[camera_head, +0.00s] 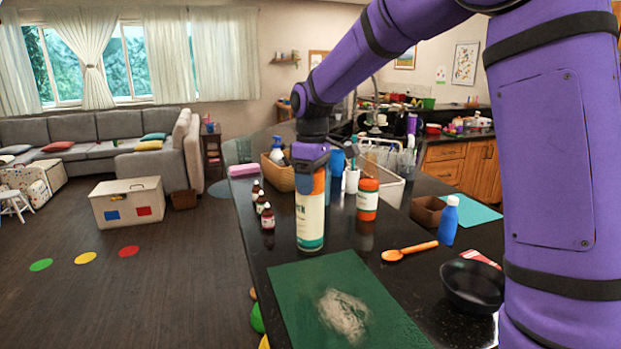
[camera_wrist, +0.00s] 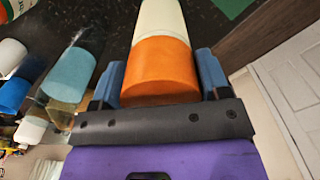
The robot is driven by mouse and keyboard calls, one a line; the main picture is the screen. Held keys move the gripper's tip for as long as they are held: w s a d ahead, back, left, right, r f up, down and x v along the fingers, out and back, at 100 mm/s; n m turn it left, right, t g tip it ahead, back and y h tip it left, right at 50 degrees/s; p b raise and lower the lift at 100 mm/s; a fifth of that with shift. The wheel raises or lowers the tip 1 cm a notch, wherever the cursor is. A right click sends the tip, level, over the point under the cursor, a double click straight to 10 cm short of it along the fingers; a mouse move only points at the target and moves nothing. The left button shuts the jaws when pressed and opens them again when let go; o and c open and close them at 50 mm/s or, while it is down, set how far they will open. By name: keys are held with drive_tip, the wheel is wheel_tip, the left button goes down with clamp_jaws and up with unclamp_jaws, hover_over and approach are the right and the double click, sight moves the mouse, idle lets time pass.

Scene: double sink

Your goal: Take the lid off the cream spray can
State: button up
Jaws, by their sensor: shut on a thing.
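The cream spray can (camera_head: 310,222) stands upright on the dark counter, with green lettering and a green base band. Its orange lid (camera_head: 319,184) is at the top, directly under my gripper (camera_head: 313,166). In the wrist view the lid (camera_wrist: 162,75) sits between the two blue fingers of my gripper (camera_wrist: 160,80), which are shut on its sides. The can's cream body (camera_wrist: 162,18) shows beyond the lid. The lid and body appear to meet, with no clear gap.
A green mat (camera_head: 345,300) lies in front. An orange spoon (camera_head: 410,251), blue bottle (camera_head: 448,222) and black bowl (camera_head: 472,285) are to the right.

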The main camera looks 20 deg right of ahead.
drive_tip(key=shift+r, duration=0.15)
drive_tip(key=shift+r, duration=0.65)
drive_tip(key=shift+d+r, duration=0.15)
drive_tip(key=shift+r, duration=0.4)
drive_tip(key=shift+d+r, duration=0.15)
drive_tip(key=shift+r, duration=0.35)
drive_tip(key=s+d, duration=0.2)
drive_tip(key=d, duration=0.5)
drive_tip(key=s+d+r, duration=0.1)
drive_tip(key=s+d, duration=0.2)
drive_tip(key=d, duration=0.4)
drive_tip(key=shift+s+d+r, duration=0.15)
drive_tip(key=shift+s, duration=0.1)
